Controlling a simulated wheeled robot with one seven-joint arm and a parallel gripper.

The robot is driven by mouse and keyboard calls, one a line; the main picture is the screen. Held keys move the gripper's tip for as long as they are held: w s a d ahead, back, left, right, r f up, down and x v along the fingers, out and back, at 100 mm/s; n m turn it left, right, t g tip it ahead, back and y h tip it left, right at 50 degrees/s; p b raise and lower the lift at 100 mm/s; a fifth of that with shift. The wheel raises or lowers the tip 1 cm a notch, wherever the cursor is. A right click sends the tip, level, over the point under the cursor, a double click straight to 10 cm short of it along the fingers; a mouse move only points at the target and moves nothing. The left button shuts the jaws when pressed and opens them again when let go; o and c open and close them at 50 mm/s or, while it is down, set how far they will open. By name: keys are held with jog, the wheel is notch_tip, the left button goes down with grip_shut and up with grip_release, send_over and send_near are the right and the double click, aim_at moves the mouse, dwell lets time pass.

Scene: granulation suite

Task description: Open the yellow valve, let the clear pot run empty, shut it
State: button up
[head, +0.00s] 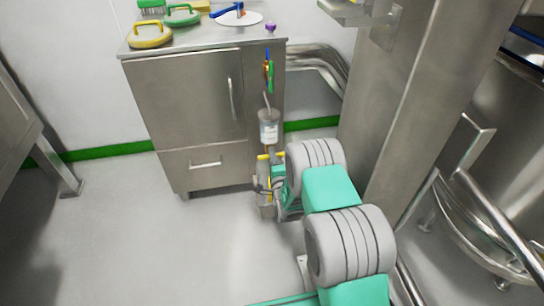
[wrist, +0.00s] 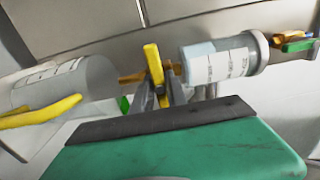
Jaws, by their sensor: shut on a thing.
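The clear pot (head: 269,130) hangs at the right side of the steel cabinet, with a white label. In the wrist view the pot (wrist: 197,62) lies sideways, pale bluish at its valve end; its fill level is unclear. The yellow valve (wrist: 153,62) sits on a brass pipe at that end, its lever crosswise to the pipe. My gripper (wrist: 160,90) is shut on the yellow lever. In the head view my gripper (head: 277,178) is below the pot, partly hidden by my arm.
A lower clear vessel (wrist: 60,85) with a yellow handle (wrist: 40,113) is at left in the wrist view. Colored tags (head: 268,74) hang above the pot. The cabinet (head: 188,105) carries lids and brushes. A steel column (head: 400,100) stands close on the right. Open floor lies left.

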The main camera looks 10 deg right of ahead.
grip_shut()
jog(key=shift+n, duration=0.4)
jog(key=shift+f+n+b, duration=0.1)
jog(key=shift+n+b, duration=0.45)
jog(key=shift+n, duration=0.35)
jog(key=n+b, duration=0.2)
jog(key=n, duration=0.4)
jog(key=n+b, duration=0.1)
jog(key=n, duration=0.3)
jog(key=shift+n+b, duration=0.3)
jog(key=shift+n, duration=0.1)
jog(key=shift+n+b, duration=0.45)
jog(key=shift+n, duration=1.35)
